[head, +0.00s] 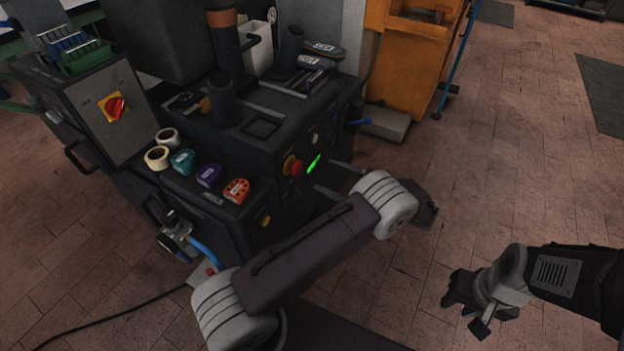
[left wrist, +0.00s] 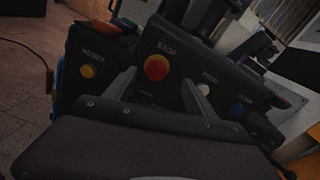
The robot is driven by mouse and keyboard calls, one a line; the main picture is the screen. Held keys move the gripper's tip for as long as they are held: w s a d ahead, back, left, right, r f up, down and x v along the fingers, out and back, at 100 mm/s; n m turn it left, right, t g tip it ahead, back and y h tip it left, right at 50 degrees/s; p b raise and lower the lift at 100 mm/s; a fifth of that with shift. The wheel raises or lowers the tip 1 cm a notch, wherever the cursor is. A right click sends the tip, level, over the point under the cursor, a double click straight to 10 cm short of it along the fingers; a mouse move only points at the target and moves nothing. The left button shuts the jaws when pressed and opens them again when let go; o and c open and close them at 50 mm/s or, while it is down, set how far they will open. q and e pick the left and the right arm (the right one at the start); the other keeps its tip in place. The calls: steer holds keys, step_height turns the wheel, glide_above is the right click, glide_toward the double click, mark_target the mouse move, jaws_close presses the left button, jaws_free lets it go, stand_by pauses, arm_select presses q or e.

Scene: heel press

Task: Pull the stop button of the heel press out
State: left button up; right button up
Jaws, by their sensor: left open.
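The heel press (head: 245,130) is a dark machine at the left centre of the head view. Its red stop button (head: 293,166) sits on a yellow base on the front panel. In the left wrist view the stop button (left wrist: 157,67) shows under the word STOP. My left gripper (head: 325,176) is open in front of the panel, its fingers apart and empty. In the left wrist view my left gripper (left wrist: 158,78) has a finger on each side of the button in the picture; a gap to it shows in the head view. My right gripper (head: 468,305) hangs over the floor, its jaw unclear.
A yellow reset button (left wrist: 88,71), a white button (left wrist: 203,90) and a blue button (left wrist: 236,110) are around the stop button. Tape rolls (head: 182,161) lie on the press's ledge. An orange cabinet (head: 415,50) stands behind.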

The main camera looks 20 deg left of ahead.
mark_target(299, 169)
arm_select(q)
steer(key=a+b, duration=0.1)
steer(key=a, duration=0.1)
steer(key=a+f+b, duration=0.1)
steer(key=a, duration=0.2)
steer(key=a+f+b, duration=0.1)
steer(key=a, duration=0.1)
steer(key=shift+w+a+b, duration=0.15)
steer(key=shift+a+b, duration=0.1)
steer(key=shift+b, duration=0.15)
steer(key=shift+a+t, duration=0.3)
steer(key=shift+a, duration=0.1)
arm_select(e)
step_height(299, 169, down, 5)
steer(key=shift+r, duration=0.1)
arm_select(q)
steer(key=shift+r, duration=0.1)
jaws_close()
